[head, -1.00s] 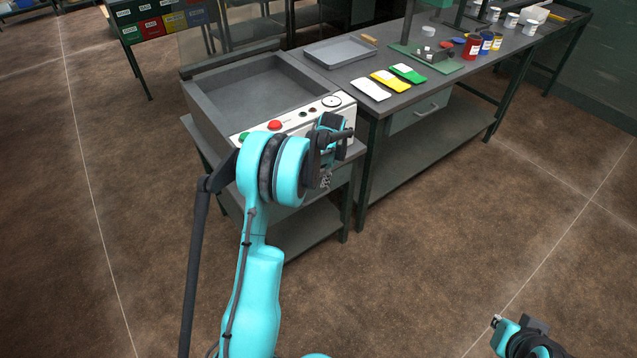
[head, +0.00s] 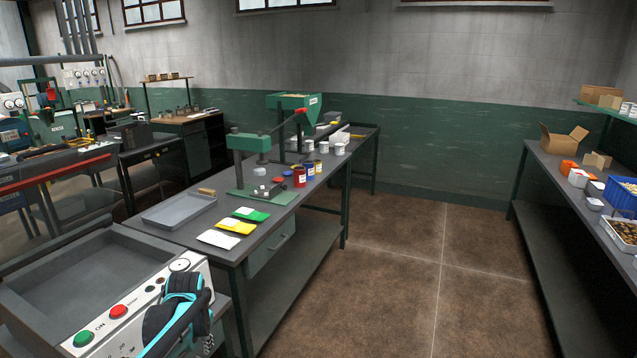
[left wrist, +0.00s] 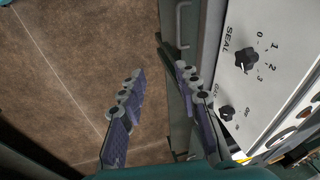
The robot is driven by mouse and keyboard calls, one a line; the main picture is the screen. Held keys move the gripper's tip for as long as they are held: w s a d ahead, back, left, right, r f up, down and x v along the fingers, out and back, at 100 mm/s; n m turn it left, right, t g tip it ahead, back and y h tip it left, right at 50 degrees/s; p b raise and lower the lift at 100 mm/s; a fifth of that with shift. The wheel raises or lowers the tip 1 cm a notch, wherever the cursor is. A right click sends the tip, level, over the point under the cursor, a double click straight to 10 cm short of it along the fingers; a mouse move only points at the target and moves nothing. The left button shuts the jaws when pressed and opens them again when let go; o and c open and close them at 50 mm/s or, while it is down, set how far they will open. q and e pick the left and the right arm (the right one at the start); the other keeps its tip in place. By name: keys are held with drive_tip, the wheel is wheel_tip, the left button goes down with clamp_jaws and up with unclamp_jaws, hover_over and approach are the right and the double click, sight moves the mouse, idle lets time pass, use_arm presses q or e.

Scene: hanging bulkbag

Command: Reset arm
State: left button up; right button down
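My left gripper (left wrist: 158,88) shows in the left wrist view with its two purple-grey padded fingers apart and nothing between them. In the head view my left arm's teal and black end (head: 180,310) is at the bottom left, in front of the sealing machine (head: 95,345). The machine's white control panel has a green button (head: 84,339), a red button (head: 118,311) and a dial. The panel (left wrist: 270,65) also shows in the left wrist view, right of the fingers, with SEAL knobs. My right gripper is out of view.
A long workbench (head: 165,236) carries a grey tray (head: 178,211), white, yellow and green pouches (head: 235,227), a green press (head: 250,150) and several cans. A shelf bench (head: 560,190) with boxes stands at the right. The floor (head: 440,270) between the benches is clear.

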use_arm(q)
drive_tip(key=s+d+r+n+t, duration=0.1)
drive_tip(key=s+d+r, duration=0.25)
drive_tip(key=s, duration=0.25)
drive_tip(key=s+d+r+t, duration=0.1)
drive_tip(key=s+d+r, duration=0.2)
drive_tip(key=s+d, duration=0.2)
drive_tip(key=s+d+f+n+t+h, duration=0.1)
drive_tip(key=s+d, duration=0.4)
drive_tip(key=s, duration=0.6)
drive_tip(key=shift+s+f+n+t+h, duration=0.25)
drive_tip(key=shift+f+n+t+h, duration=0.15)
drive_tip(key=shift+f+n+t, duration=0.25)
drive_tip(key=shift+d+f, duration=0.1)
